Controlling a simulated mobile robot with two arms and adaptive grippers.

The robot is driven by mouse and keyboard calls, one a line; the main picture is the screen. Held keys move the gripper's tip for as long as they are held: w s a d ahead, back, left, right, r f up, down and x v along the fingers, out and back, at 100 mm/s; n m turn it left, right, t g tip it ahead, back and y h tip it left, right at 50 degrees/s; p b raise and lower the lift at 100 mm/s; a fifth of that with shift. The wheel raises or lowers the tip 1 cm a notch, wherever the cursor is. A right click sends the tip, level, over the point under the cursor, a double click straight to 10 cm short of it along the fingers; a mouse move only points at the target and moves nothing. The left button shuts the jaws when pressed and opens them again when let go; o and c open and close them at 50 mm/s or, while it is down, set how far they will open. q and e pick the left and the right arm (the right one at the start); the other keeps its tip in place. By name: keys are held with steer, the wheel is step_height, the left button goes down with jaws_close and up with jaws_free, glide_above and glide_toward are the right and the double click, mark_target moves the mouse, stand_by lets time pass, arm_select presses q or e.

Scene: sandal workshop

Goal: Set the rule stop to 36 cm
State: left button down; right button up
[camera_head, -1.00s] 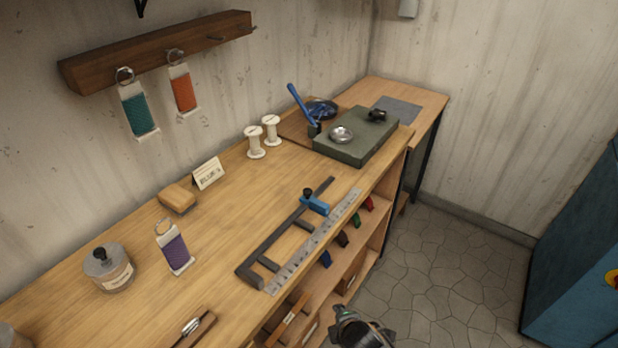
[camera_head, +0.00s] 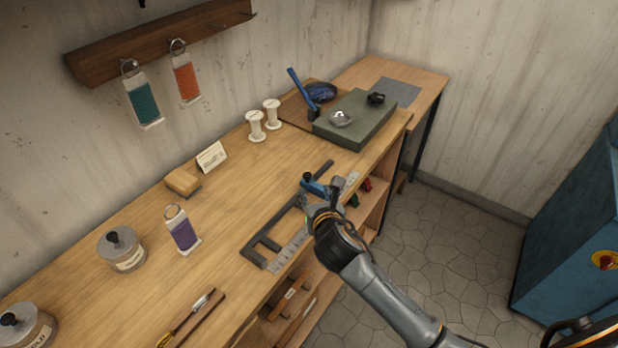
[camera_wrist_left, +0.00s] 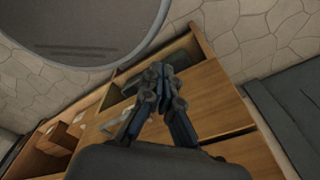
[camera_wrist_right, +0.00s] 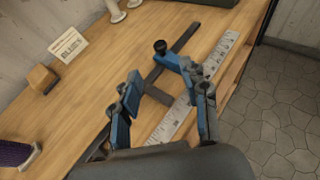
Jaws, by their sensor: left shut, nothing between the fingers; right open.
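The rule (camera_head: 287,255) is a pale graduated strip along the front of the bench, beside a dark metal frame (camera_head: 282,216). It also shows in the right wrist view (camera_wrist_right: 218,55). The blue rule stop (camera_head: 312,184) with a black knob sits on the frame's bar toward its far end; the right wrist view shows it too (camera_wrist_right: 171,61). My right gripper (camera_head: 322,203) is open just in front of the stop. In the right wrist view its fingers (camera_wrist_right: 160,80) are spread, with the right finger close to the stop; contact is unclear. My left gripper (camera_wrist_left: 155,75) is shut and empty. Scale numbers are unreadable.
A tan block (camera_head: 183,182), a purple strap sample (camera_head: 183,232) and lidded jars (camera_head: 122,250) lie left. A green-grey slab (camera_head: 355,122) stands beyond the rule. Shelves lie under the bench's front edge.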

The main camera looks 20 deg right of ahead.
mark_target(308, 176)
steer(key=x, duration=1)
jaws_close()
